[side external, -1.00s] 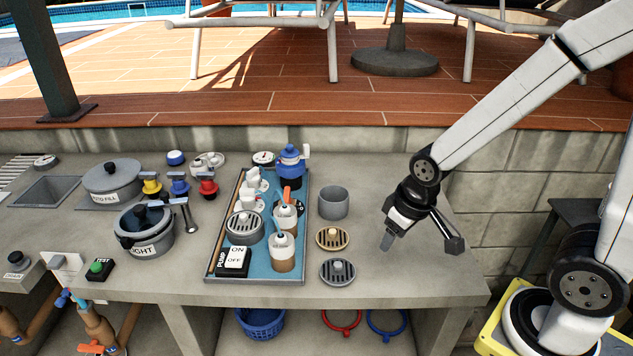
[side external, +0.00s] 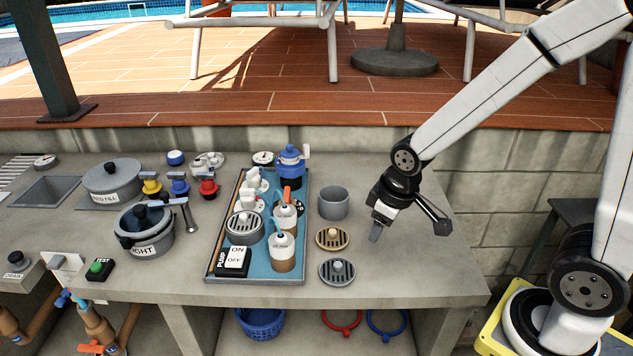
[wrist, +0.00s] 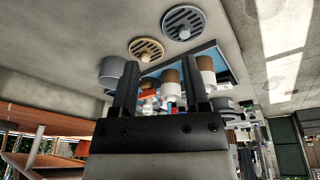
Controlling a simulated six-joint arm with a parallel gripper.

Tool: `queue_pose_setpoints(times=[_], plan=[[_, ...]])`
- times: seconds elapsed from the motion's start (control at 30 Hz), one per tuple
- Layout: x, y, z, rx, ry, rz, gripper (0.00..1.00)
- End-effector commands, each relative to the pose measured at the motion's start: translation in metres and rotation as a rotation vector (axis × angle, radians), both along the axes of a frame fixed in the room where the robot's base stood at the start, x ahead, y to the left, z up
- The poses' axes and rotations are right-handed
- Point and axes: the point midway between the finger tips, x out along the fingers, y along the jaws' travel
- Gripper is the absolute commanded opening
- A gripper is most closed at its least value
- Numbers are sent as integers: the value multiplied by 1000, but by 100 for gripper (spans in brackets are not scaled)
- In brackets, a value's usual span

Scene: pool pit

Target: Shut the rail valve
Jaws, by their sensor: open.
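No part is labelled as the rail valve, and I cannot tell which fitting it is. A valve with an orange handle (side external: 287,195) stands on the blue tray (side external: 216,262), beside white-and-brown fittings (side external: 282,252). A blue pump-like body (side external: 290,165) stands at the tray's back. Yellow (side external: 151,185), blue (side external: 179,184) and red (side external: 207,184) valves stand left of the tray. My gripper (side external: 376,236) is above the bench, right of the tray, pointing down and empty. In the wrist view its two fingers (wrist: 159,62) are apart, with tray fittings beyond them.
A grey cup (side external: 333,203), a tan grate (side external: 332,238) and a grey grate (side external: 337,271) stand between my gripper and the tray. Pots (side external: 145,234) and a test button (side external: 97,268) are further left. The bench's right end (side external: 430,275) is clear.

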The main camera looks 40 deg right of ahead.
Motion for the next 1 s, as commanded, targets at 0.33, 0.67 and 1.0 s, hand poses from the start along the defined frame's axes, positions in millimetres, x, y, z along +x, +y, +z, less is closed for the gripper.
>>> queue_pose_setpoints(times=[0.33,0.67,1.0], plan=[[84,1,4,-175,22,550,59],[161,2,1,-361,71,1088,59],[232,5,-10,-550,165,1623,59]])
